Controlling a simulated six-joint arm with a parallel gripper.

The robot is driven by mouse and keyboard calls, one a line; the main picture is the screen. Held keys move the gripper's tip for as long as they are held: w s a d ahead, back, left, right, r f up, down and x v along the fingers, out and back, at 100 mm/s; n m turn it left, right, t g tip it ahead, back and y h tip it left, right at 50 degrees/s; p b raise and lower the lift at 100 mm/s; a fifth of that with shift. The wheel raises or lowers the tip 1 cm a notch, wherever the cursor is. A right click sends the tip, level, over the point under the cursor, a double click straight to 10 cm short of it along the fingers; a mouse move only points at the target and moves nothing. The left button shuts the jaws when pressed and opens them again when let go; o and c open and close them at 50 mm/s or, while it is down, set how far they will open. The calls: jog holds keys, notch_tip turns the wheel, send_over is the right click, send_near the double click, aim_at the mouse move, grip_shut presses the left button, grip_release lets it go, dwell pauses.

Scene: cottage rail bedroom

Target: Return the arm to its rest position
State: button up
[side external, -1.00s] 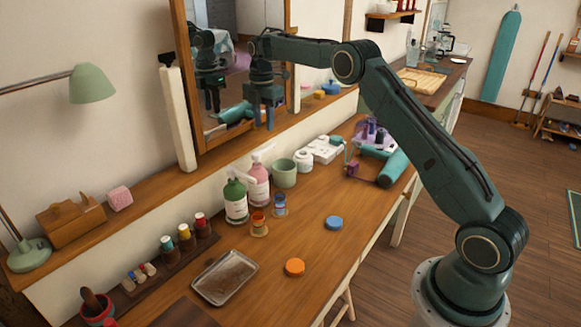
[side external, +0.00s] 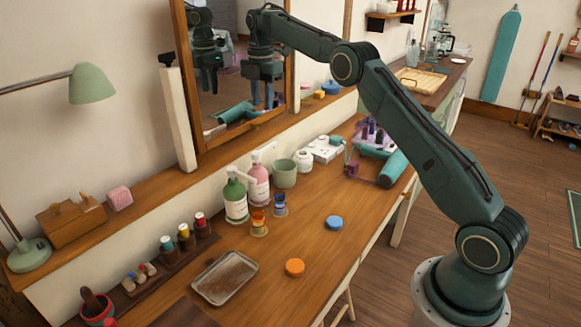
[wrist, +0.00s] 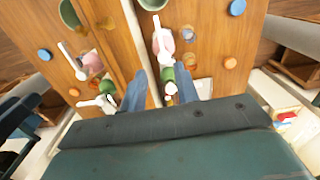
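My gripper (side external: 263,105) hangs fingers-down, high in front of the mirror (side external: 225,110), above the back edge of the wooden worktable (side external: 310,240). Its two blue fingers stand apart with nothing visible between them. In the wrist view my gripper (wrist: 170,82) also shows spread fingers, with the bottles on the table far below. My arm is raised and reaches left from its base at the lower right, its elbow bent high. The gripper touches nothing that I can see.
Below stand a green pump bottle (side external: 236,203), a pink pump bottle (side external: 258,185) and a green cup (side external: 285,174). An orange disc (side external: 295,267), a blue disc (side external: 334,223) and a metal tray (side external: 225,277) lie on the table. A lamp (side external: 92,84) stands left.

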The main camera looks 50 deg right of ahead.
jog(key=s+a+r+m+t, duration=0.1)
jog(key=s+a+r+m, duration=0.4)
jog(key=s+r, duration=0.3)
jog(key=s+a+r+m+t, duration=0.2)
jog(key=s+a+r+m, duration=0.3)
jog(key=s, duration=0.6)
jog(key=s+a+f+m+t, duration=0.1)
jog(key=s+a+f+m, duration=0.1)
jog(key=s, duration=0.5)
jog(key=s+a+f+m, duration=0.2)
jog(key=s+f+m, duration=0.1)
jog(key=s, duration=0.5)
jog(key=s+a+f+m+t, duration=0.1)
jog(key=s+a+f+m, duration=0.1)
jog(key=s, duration=0.6)
notch_tip(320, 180, down, 2)
jog(key=shift+s+m+t, duration=0.15)
jog(key=shift+m+t, duration=0.15)
jog(key=shift+m, duration=0.3)
